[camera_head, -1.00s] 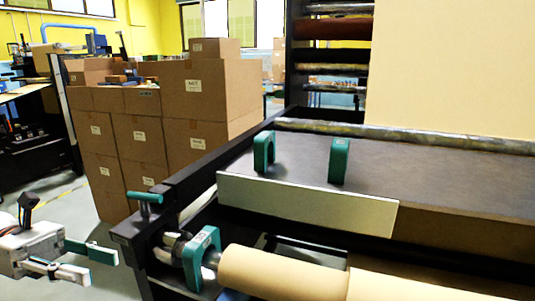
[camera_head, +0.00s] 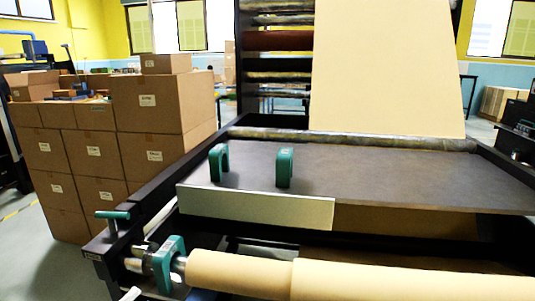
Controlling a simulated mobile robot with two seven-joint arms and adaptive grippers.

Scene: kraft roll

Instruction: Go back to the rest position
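The kraft roll (camera_head: 400,282) lies across the front of the black machine frame, its narrower core (camera_head: 238,272) towards the left. A green clamp (camera_head: 168,264) sits around the shaft at the roll's left end. Two more green clamps, one at the left (camera_head: 219,163) and one at the right (camera_head: 284,168), stand upright on the dark machine table (camera_head: 400,185). Neither of my grippers shows in the head view now, so I cannot see their state.
Stacked cardboard boxes (camera_head: 160,104) stand left of the machine. A green-topped handle (camera_head: 113,215) rises at the frame's left corner. A pale metal plate (camera_head: 255,208) fronts the table. A tall kraft sheet (camera_head: 390,65) hangs behind. Grey floor shows at the lower left.

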